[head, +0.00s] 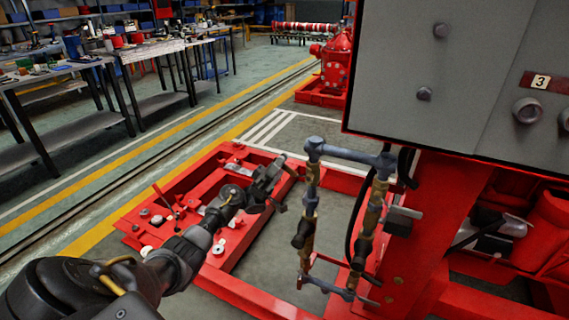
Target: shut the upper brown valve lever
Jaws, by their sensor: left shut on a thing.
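A grey pipe loop (345,154) with brass-brown valves stands at the middle of the head view, left of the grey cabinet. The upper brown valve (311,193) is on its left upright pipe. My left gripper (281,187) is just left of this valve, at its height, and is shut on the valve's lever. The lever is mostly hidden by the fingers, so its exact angle cannot be told. Lower on the same pipe is a second brown valve (307,246) with a dark handle (302,234). My right gripper is not in view.
A red base frame (174,195) with small parts lies below my left arm. The grey cabinet (440,70) on red supports closes off the right. Workbenches (60,110) stand at the far left. The floor between them and the frame is clear.

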